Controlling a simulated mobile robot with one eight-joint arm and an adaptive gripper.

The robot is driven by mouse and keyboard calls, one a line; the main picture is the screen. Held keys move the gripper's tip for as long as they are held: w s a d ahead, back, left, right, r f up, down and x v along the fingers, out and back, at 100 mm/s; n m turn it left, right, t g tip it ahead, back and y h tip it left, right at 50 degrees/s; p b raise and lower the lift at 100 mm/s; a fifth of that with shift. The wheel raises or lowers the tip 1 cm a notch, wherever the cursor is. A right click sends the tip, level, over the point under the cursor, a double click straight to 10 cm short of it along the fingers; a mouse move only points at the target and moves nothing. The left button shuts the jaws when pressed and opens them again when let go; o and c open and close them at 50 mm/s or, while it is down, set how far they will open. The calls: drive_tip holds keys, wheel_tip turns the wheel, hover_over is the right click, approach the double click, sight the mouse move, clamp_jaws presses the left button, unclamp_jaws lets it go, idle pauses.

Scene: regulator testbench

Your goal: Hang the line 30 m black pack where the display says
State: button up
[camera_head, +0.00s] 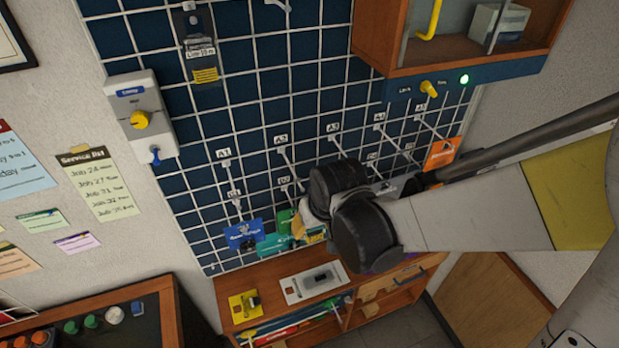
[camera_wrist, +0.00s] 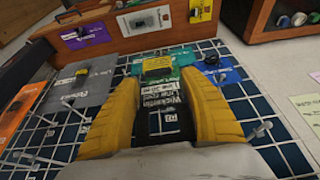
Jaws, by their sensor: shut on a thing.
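My gripper (camera_wrist: 160,88) has its yellow fingers on either side of a dark pack (camera_wrist: 172,97) in the wrist view. The pack has white lettering that seems to read "Wickstein Line", with a length I cannot read clearly, and a yellow patch at its far end. It is close to the wire grid; whether a hook carries it is hidden. In the head view my wrist covers it. Another black card (camera_head: 195,28) with a "Line" label and yellow stripes hangs high on the grid (camera_head: 235,100).
Hooks labelled A1 (camera_head: 226,161) and onward stick out in rows. Blue (camera_head: 243,235), green and orange (camera_head: 443,153) packs hang around my gripper. A wooden cabinet (camera_head: 394,41) overhangs at upper right. A low shelf (camera_head: 273,272) with goods stands below the grid.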

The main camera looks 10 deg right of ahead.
drive_tip(key=shift+w+f, duration=0.1)
drive_tip(key=shift+w, duration=0.5)
drive_tip(key=w+a+f+b, duration=0.1)
drive_tip(key=w+a, duration=0.1)
drive_tip(key=w, duration=0.6)
drive_tip(key=shift+w+a+f, duration=0.15)
drive_tip(key=shift+a, duration=0.1)
idle(0.7)
drive_tip(key=o, duration=1.4)
drive_tip(key=shift+c, duration=0.2)
